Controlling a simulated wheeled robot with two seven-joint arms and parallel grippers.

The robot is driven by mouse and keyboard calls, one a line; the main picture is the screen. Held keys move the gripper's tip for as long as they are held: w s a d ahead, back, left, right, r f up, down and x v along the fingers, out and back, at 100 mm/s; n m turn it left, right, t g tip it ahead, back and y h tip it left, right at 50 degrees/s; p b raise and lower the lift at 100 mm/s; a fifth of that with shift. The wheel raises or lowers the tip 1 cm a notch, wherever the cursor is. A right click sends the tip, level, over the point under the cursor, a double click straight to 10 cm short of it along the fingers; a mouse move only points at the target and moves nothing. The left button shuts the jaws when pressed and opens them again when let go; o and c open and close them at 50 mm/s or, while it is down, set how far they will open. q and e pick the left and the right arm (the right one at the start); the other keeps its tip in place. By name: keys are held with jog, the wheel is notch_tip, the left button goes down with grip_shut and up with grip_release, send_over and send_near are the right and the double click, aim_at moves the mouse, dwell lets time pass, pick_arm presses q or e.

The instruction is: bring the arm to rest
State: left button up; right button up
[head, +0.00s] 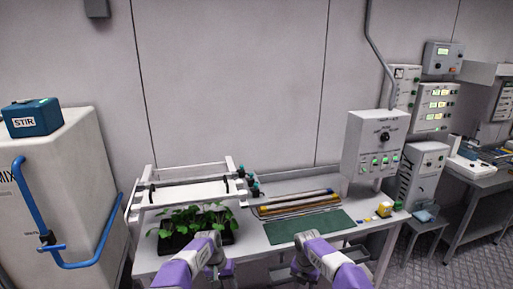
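My two arms come in at the bottom edge in the head view, in front of the table's (260,240) near side. Only purple and white arm links show, bent over with their ends running down out of the picture. Neither gripper's fingers can be seen, and nothing is seen held. The left arm's links overlap the lower part of a black tray of green leafy plants (192,222). The right arm's links overlap the front edge of a dark green mat (310,225).
A white rack (190,190) stands behind the plants. Yellow-marked rods (300,203) lie behind the mat. A white cabinet with a blue handle (35,205) stands at left.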

pick_arm(q)
jog(key=s+f+n+h, duration=0.1)
jog(key=s+f+n, duration=0.1)
jog(key=s+f, duration=1.4)
pick_arm(e)
jog(key=s+a+f+m+y, duration=0.2)
jog(key=s+a+f+m, duration=0.1)
jog(key=s+f+m, duration=0.5)
jog(key=s+a+f+m+y, duration=0.2)
jog(key=s+a+f+m, duration=0.1)
jog(key=s+f+m, duration=0.45)
pick_arm(q)
jog(key=s+d+n, duration=0.1)
jog(key=s+d, duration=0.1)
jog(key=s, duration=1.7)
jog(key=shift+f+t+h, duration=0.25)
jog(key=shift+t+h, duration=0.05)
jog(key=shift+t, duration=0.1)
pick_arm(e)
jog(key=s+f+m, duration=0.1)
jog(key=s+m, duration=1.6)
jog(key=s, duration=0.2)
jog(key=shift+s+d+m+t+y, duration=0.3)
jog(key=shift+s+d+m+y, duration=0.05)
jog(key=shift+s+y, duration=0.05)
pick_arm(q)
jog(key=shift+d, duration=0.1)
pick_arm(e)
jog(key=shift+f, duration=0.1)
